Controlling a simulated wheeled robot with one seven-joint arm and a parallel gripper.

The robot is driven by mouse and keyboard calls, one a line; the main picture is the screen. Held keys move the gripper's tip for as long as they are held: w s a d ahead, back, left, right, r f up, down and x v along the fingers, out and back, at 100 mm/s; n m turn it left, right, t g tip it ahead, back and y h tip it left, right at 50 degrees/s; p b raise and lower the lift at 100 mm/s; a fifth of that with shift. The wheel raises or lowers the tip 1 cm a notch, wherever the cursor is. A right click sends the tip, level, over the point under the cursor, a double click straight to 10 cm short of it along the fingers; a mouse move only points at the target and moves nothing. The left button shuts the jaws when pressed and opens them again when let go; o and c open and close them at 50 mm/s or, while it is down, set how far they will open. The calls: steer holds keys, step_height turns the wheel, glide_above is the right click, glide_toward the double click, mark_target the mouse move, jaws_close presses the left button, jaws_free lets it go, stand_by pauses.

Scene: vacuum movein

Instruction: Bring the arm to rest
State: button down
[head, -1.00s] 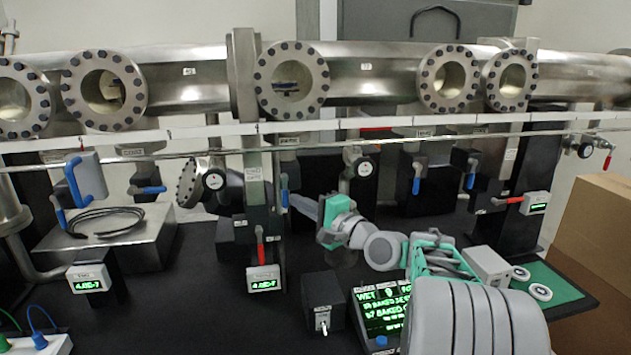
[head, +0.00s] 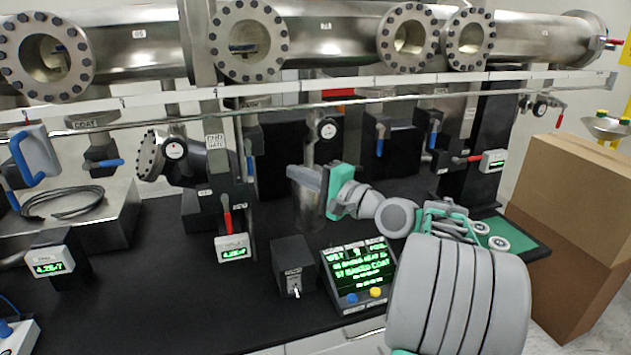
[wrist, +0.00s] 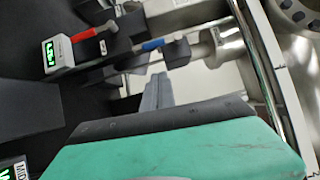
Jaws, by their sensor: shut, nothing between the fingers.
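My gripper (head: 300,178) is in the middle of the head view, above the black bench, with its grey fingers pointing left toward the valve stands. The fingers are shut with nothing between them. My arm is bent, its grey and green links running from the lower right up to the gripper. In the wrist view the shut fingers (wrist: 156,95) show beyond the green gripper body. Behind them are a red-handled valve, a blue-handled valve and a steel pipe.
A steel pipe (head: 340,40) with round flanges spans the back above a thin rail. A lit control box (head: 360,275) and a black switch box (head: 293,265) stand in front of the gripper. Gauge stands line the bench. Cardboard boxes (head: 570,190) stand at the right.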

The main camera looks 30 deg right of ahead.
steer(key=b+v, duration=0.5)
steer(key=b, duration=0.2)
steer(key=w+a+f+n+g+h+p, duration=0.1)
steer(key=w+a+f+n+g+p, duration=0.25)
steer(key=a, duration=0.45)
steer(key=s+a+f+n+g+h+p, duration=0.35)
steer(key=s+a+f+n+g, duration=0.2)
steer(key=a+f, duration=0.25)
steer(key=s+f+n+g+h+p, duration=0.1)
steer(key=s+f, duration=0.3)
steer(key=s, duration=0.4)
steer(key=s+f+n+g+h+p, duration=0.1)
steer(key=s+f+n+g+p, duration=0.1)
steer(key=s, duration=0.6)
step_height(320, 180, down, 2)
steer(key=shift+a+f+n+g+h, duration=0.1)
steer(key=shift+a+n+g+h, duration=0.3)
steer(key=shift+n+g, duration=0.6)
